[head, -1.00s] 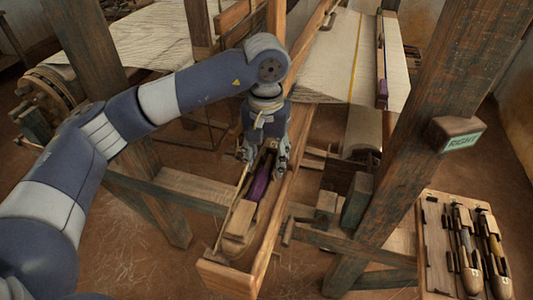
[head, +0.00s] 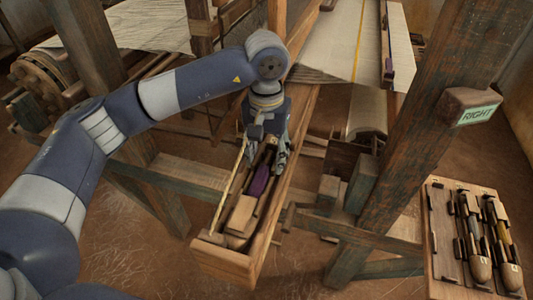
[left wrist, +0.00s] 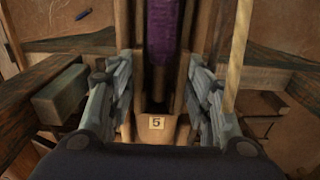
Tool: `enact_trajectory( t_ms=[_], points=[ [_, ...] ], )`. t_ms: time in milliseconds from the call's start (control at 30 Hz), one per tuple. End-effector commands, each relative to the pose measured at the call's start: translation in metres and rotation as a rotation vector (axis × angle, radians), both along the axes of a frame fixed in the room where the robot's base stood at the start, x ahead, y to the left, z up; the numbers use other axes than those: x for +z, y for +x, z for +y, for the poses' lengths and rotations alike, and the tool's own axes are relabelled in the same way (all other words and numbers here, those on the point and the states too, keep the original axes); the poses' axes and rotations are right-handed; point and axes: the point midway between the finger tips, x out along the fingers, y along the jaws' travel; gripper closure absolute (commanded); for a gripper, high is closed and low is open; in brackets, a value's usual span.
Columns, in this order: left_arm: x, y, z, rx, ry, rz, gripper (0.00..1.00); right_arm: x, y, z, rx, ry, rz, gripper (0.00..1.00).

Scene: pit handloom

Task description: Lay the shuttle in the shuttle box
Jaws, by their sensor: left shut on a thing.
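The shuttle, with purple yarn in its middle (head: 259,181), lies lengthwise within the outline of the shuttle box in the head view. My left gripper (head: 266,152) is shut on its far part from above. The shuttle box (head: 222,262) is a long wooden trough. I cannot tell whether the shuttle touches its floor. My right gripper is not in view.
A wooden block (head: 240,215) sits in the box's near end. A thin pale rod (head: 229,187) runs along its left side. A thick loom post with a RIGHT sign (head: 478,114) stands to the right. A rack (head: 440,250) with more shuttles is at the lower right.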

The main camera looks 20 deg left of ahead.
Motion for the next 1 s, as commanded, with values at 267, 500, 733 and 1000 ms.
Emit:
enact_trajectory(
  t_ms=[267,500,733,1000],
  points=[
    [0.001,0.000,0.000,0.000,-0.001,-0.001,0.33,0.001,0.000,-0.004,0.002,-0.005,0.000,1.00],
    [0.001,0.000,0.000,0.000,-0.001,-0.001,0.30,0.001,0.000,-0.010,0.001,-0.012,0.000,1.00],
    [0.004,0.000,0.000,0.000,0.000,0.000,0.30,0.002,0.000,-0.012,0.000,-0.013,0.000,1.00],
    [0.025,0.000,0.000,0.000,0.000,-0.001,0.30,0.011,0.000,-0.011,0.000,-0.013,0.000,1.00]
  ],
)
